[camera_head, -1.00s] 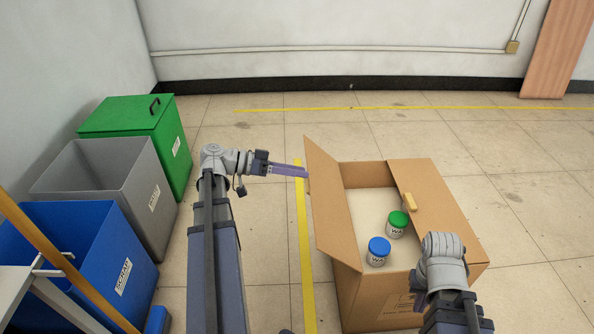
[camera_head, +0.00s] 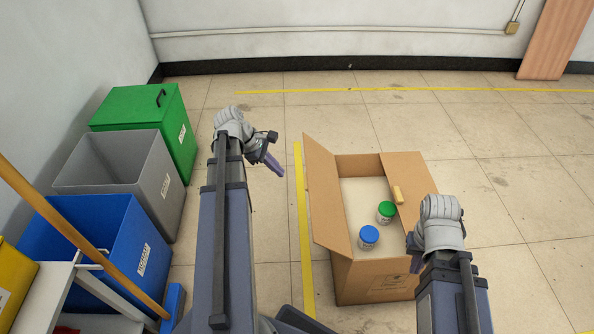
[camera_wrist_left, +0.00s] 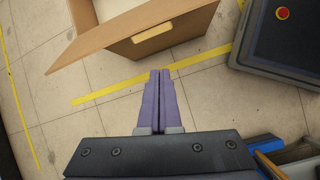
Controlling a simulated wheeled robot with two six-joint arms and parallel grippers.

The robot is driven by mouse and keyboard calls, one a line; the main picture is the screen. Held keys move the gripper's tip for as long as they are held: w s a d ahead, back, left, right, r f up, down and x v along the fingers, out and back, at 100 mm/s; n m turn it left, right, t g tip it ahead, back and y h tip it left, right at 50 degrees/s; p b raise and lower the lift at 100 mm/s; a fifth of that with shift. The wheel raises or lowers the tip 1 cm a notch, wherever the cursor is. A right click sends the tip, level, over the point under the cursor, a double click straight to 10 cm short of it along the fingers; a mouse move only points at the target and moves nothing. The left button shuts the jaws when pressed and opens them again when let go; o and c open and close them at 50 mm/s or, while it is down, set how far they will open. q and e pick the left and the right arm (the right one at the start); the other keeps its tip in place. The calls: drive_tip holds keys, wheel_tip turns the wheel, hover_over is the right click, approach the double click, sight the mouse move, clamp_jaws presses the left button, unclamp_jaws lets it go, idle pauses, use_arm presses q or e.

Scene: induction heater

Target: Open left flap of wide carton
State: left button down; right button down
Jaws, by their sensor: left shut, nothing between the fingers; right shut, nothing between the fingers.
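The wide carton (camera_head: 372,280) stands on the floor right of centre in the head view. Its left flap (camera_head: 327,190) is tilted up and outward to the left. The right flap (camera_head: 408,178) also stands raised, partly hidden by my right arm. The carton also shows at the top of the left wrist view (camera_wrist_left: 165,30). My left gripper (camera_head: 280,172) is shut and empty, left of the flap and apart from it. It shows in the left wrist view (camera_wrist_left: 159,74), fingers together. My right gripper (camera_head: 415,263) is shut beside the carton's right side.
Green (camera_head: 140,118), grey (camera_head: 110,175) and blue (camera_head: 95,235) bins line the left. A yellow floor line (camera_head: 299,210) runs beside the carton. The floor behind is clear.

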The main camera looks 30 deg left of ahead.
sight(316, 182)
use_arm(q)
wheel_tip(316, 182, down, 9)
drive_tip(key=w+d+n+b, duration=0.2)
drive_tip(key=d+n+b, duration=0.1)
drive_tip(key=b, duration=0.6)
drive_tip(key=shift+y, duration=0.4)
drive_tip(key=shift+w+d+r+p, duration=0.25)
drive_tip(key=shift+d+r+p, duration=0.05)
drive_tip(key=shift+r+p, duration=0.3)
drive_tip(key=shift+w+d+r+p, duration=0.2)
drive_tip(key=shift+d+r+p, duration=0.1)
drive_tip(key=shift+r+p, duration=0.3)
drive_tip(key=shift+w+d+r+p, duration=0.25)
drive_tip(key=shift+d+r+p, duration=0.05)
drive_tip(key=shift+r+p, duration=0.3)
drive_tip(key=shift+f, duration=0.1)
drive_tip(key=w+d+r+g+y+p, duration=0.1)
drive_tip(key=r+p, duration=0.1)
drive_tip(key=w+d+r+g+y+p, duration=0.1)
drive_tip(key=d+p, duration=0.1)
drive_tip(key=p, duration=0.1)
drive_tip(key=w+d+r+y+p, duration=0.1)
drive_tip(key=d+r+p, duration=0.1)
drive_tip(key=shift+w+r+g+p, duration=0.2)
drive_tip(key=shift+r+g+p, duration=0.15)
drive_tip(key=shift+g+p, duration=0.05)
drive_tip(key=shift+w+d, duration=0.15)
drive_tip(key=shift+d, duration=0.15)
